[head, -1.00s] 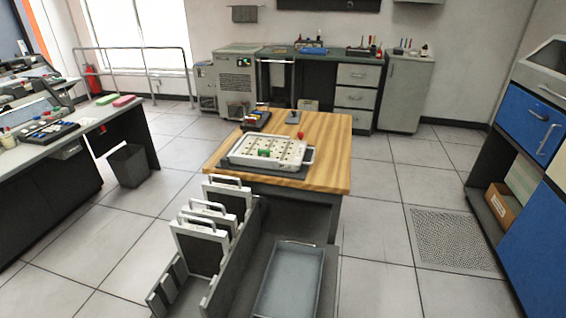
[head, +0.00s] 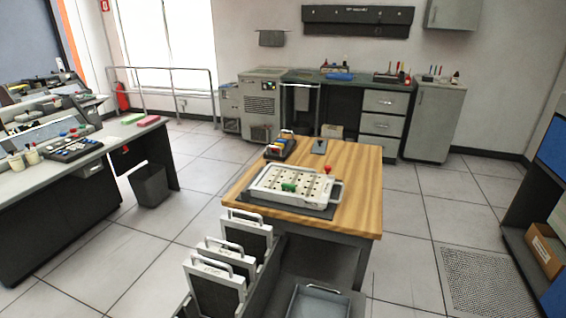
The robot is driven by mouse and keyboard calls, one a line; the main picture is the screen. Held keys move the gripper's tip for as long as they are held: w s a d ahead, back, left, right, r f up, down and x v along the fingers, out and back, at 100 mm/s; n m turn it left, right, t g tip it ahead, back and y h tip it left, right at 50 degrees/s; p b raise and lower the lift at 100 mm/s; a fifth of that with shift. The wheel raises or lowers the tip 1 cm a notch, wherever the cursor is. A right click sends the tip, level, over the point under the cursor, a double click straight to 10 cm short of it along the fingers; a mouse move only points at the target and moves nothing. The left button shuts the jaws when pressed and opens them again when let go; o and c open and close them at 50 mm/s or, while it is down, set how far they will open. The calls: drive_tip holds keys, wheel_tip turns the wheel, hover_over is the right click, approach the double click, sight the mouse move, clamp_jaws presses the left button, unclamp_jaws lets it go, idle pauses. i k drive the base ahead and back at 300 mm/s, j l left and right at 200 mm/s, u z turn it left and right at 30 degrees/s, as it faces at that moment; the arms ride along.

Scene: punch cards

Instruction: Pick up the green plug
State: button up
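The small green plug (head: 289,187) sits on a white plugboard panel (head: 270,183) with rows of dark holes. The panel lies on a dark mat on the wooden table top (head: 354,190). At this size I cannot tell how deep the plug sits in the panel. My gripper is not in view.
On the table, a dark tray of coloured plugs (head: 281,147), a dark flat object (head: 319,147) and a red piece (head: 328,169) stand near the panel. Handled panels (head: 214,277) in a rack and a blue-grey tray (head: 318,302) are in front.

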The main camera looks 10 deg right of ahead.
sight(285, 186)
drive_tip(key=i+l+z, duration=0.25)
drive_tip(key=z, duration=0.15)
drive_tip(key=i+l+z, duration=0.4)
drive_tip(key=i+z, duration=0.25)
drive_tip(key=z, duration=0.2)
drive_tip(key=i+l, duration=0.1)
drive_tip(key=i, duration=0.25)
drive_tip(key=i+l+u, duration=0.1)
drive_tip(key=i, duration=0.2)
drive_tip(key=i+l+u, duration=0.1)
drive_tip(key=i+u, duration=0.15)
drive_tip(key=u, duration=0.15)
drive_tip(key=i+l+u, duration=0.15)
drive_tip(key=u, duration=0.25)
drive_tip(key=i+l+u, duration=0.25)
drive_tip(key=u, duration=0.15)
drive_tip(key=i+l+u, duration=0.2)
drive_tip(key=u, duration=0.2)
drive_tip(key=i+l+u, duration=0.1)
drive_tip(key=l+u, duration=0.3)
